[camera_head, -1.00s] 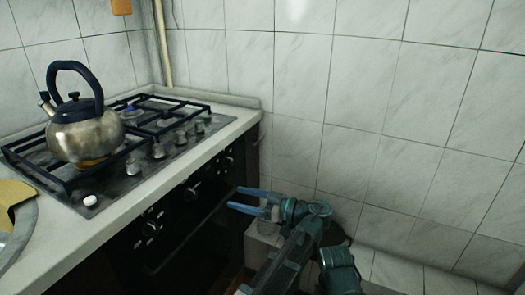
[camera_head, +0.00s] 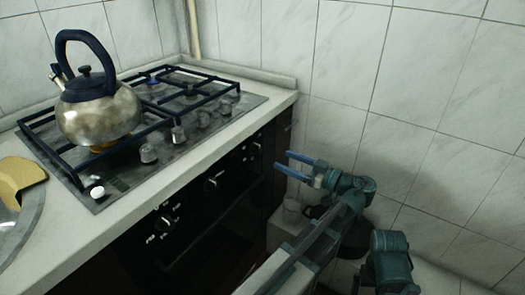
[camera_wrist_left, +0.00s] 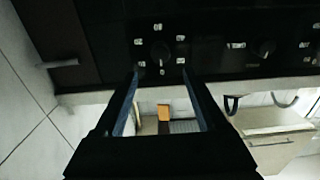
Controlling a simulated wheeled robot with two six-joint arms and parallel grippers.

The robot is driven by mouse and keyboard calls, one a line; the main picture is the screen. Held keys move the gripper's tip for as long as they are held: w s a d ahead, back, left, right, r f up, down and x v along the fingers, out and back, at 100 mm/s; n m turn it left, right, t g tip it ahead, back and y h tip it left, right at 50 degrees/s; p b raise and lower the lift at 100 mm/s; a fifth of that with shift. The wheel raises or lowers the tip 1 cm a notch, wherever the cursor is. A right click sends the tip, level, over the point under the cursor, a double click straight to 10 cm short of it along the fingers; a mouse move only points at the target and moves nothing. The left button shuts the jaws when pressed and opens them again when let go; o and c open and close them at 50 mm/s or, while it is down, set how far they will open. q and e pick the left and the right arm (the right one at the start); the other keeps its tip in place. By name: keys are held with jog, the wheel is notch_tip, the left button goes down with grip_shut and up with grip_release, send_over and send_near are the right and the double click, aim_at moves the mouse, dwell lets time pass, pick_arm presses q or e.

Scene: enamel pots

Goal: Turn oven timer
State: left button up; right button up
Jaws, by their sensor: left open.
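The black oven front (camera_head: 228,215) carries several round knobs. A left knob (camera_head: 166,221), a middle knob (camera_head: 212,184) and a right knob (camera_head: 255,149) show in the head view; I cannot tell which is the timer. My left gripper (camera_head: 283,161) has two blue fingers, apart and empty, to the right of the oven's right end in the picture. In the left wrist view, a dark knob ringed by pale marks (camera_wrist_left: 158,52) lies just beyond and between the open fingertips (camera_wrist_left: 160,72). Another knob (camera_wrist_left: 265,48) is to its right. No contact is visible. My right gripper is out of view.
A steel kettle (camera_head: 98,112) stands on the gas hob (camera_head: 190,135) above the oven. The pale counter edge (camera_head: 205,157) runs over the knobs. The tiled wall (camera_head: 400,100) is behind and right of my left arm. A dark pot (camera_head: 318,212) sits low beside it.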

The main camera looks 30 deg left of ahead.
aim_at(260, 150)
pick_arm(q)
jog(key=a, duration=0.9)
jog(key=shift+w+a, duration=0.35)
grip_shut()
